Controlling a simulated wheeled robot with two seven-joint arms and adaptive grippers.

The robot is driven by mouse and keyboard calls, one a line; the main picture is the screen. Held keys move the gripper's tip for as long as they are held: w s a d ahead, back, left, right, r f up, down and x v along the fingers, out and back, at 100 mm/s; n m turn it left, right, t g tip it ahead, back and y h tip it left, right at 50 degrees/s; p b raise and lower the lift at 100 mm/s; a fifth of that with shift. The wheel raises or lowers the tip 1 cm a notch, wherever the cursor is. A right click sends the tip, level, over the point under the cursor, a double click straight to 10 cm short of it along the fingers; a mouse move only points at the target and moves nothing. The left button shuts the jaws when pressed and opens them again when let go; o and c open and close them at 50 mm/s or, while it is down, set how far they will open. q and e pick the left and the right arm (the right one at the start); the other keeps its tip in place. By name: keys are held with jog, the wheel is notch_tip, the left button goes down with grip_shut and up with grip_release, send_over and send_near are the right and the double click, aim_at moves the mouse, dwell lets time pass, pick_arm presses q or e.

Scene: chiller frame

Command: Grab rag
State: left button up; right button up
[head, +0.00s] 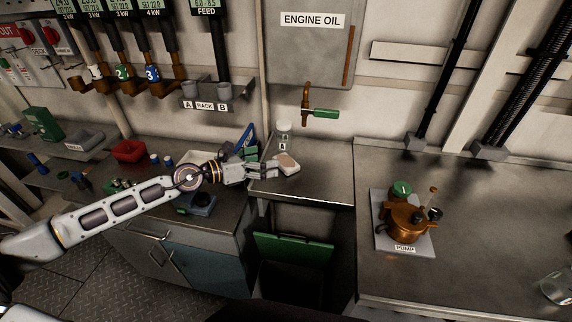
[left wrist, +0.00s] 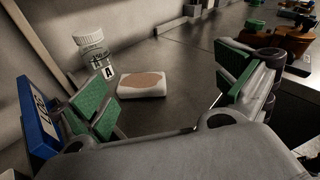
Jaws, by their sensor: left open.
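The rag looks like a folded white cloth with a brown stain on top. In the head view the rag (head: 289,166) lies on the small metal shelf (head: 325,185) under the engine oil tap. In the left wrist view the rag (left wrist: 142,86) lies ahead, between the green finger pads but beyond them. My left gripper (head: 266,168) is open and empty, just left of the rag in the head view. Its spread fingers also show in the left wrist view (left wrist: 165,90). My right gripper is not in view.
A clear jar labelled A (left wrist: 91,52) stands behind the rag. A blue labelled item (left wrist: 37,116) is close to the left finger. An open bin with a green lid (head: 293,248) is below the shelf. A copper pump (head: 404,217) stands on the right bench.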

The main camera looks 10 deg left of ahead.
pick_arm(q)
jog(key=a, duration=0.1)
jog(key=a+f+m+y, duration=0.1)
jog(key=a+f+m+g, duration=0.1)
jog(key=a, duration=0.1)
jog(key=shift+w+y, duration=0.25)
jog(key=shift+y, duration=0.05)
jog(key=shift+a+f+m+g, duration=0.2)
jog(key=shift+a+m+g, duration=0.1)
jog(key=shift+a, duration=0.05)
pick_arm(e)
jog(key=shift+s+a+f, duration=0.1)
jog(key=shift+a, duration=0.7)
pick_arm(q)
jog(key=shift+w, duration=0.1)
